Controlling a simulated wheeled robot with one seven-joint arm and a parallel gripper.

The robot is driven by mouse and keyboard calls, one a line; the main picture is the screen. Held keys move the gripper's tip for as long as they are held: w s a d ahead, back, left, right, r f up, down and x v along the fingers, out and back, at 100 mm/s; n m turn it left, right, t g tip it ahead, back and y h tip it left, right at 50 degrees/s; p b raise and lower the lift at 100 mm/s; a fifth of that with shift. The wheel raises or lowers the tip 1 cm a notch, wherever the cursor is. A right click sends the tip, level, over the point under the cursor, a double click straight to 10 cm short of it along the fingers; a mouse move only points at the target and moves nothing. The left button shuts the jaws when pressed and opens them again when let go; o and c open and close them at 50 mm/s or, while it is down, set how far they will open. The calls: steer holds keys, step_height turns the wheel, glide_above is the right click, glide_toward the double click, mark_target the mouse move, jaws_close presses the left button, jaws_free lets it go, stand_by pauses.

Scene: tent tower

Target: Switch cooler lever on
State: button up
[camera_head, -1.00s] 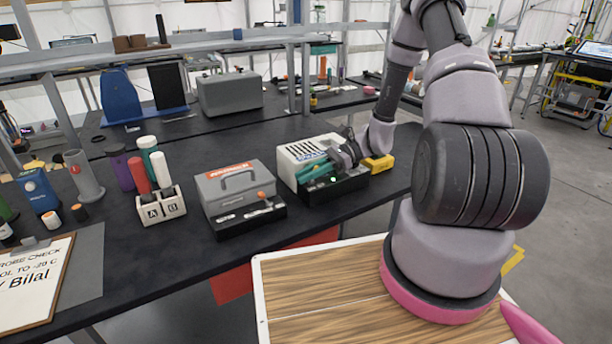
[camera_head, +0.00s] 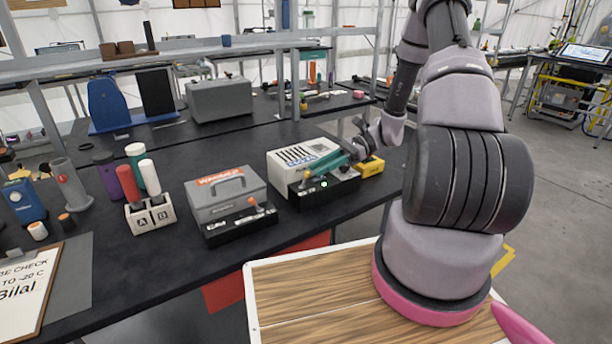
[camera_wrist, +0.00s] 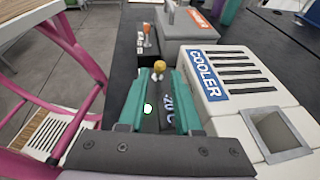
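The cooler (camera_head: 292,162) is a white box with dark vents and a blue COOLER label; it also shows at the right of the wrist view (camera_wrist: 240,88). The light also shows in the wrist view (camera_wrist: 148,109), beside a "-20 C" marking. My gripper (camera_head: 316,171) is over the base, its teal fingers apart and empty. In the wrist view the knob shows between the fingertips (camera_wrist: 160,75); I cannot tell whether they touch it.
A grey box with a red label (camera_head: 225,190) and an orange-knobbed lever (camera_head: 252,201) stands left of the cooler. A yellow block (camera_head: 371,166) is close by my gripper's right.

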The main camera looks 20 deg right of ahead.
mark_target(298, 188)
steer(key=shift+v, duration=1.55)
steer(key=shift+s+r+h, duration=0.1)
steer(key=shift+r+h, duration=0.2)
steer(key=shift+a, duration=0.4)
steer(key=x, duration=1)
steer(key=shift+f, duration=0.3)
jaws_close()
